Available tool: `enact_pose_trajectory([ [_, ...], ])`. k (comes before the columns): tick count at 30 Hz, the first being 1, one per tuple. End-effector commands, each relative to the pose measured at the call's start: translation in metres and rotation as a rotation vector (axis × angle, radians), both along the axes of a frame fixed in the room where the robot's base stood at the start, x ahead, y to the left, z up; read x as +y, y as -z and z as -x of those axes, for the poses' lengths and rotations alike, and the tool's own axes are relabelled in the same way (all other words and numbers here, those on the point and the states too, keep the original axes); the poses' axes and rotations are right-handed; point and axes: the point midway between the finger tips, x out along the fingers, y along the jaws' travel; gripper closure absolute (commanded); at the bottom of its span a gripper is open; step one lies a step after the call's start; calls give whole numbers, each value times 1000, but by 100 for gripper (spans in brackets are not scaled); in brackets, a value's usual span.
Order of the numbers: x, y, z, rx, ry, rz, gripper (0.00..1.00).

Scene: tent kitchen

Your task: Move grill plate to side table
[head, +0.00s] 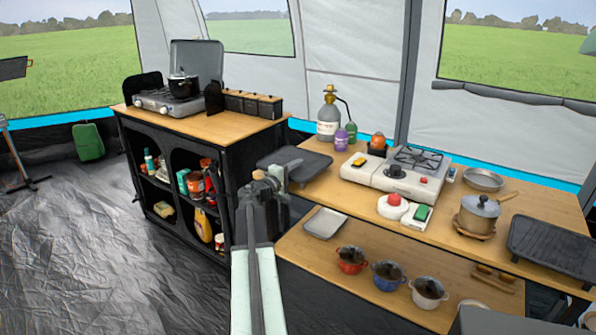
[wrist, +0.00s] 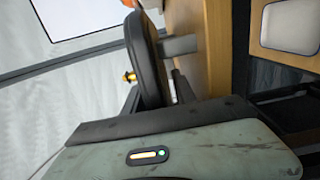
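A dark rectangular grill plate (head: 305,163) lies at the left end of the long wooden table (head: 345,196), partly over its edge. In the wrist view the grill plate (wrist: 147,55) shows edge-on beside the wooden top. My gripper (head: 274,177) is at its near left edge. The wrist view shows my dark fingers (wrist: 158,92) around the near end of the plate; whether they press on it is unclear. A second dark ridged grill plate (head: 555,247) lies at the table's right end. I cannot tell which surface is the side table.
A double burner (head: 397,175), gas bottle (head: 329,117) and pot (head: 479,211) stand on the long table. A lower wooden surface (head: 320,262) holds a tray (head: 325,222) and several mugs. A black cabinet (head: 233,160) with a wooden top and stove stands left.

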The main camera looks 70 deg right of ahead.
Motion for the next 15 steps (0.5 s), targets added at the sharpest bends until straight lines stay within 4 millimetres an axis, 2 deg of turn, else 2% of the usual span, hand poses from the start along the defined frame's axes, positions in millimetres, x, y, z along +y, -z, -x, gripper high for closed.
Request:
enact_pose_trajectory([
  [11, 0, -6, 2, 0, 2, 0, 64],
  [15, 28, -3, -5, 0, 0, 0, 64],
])
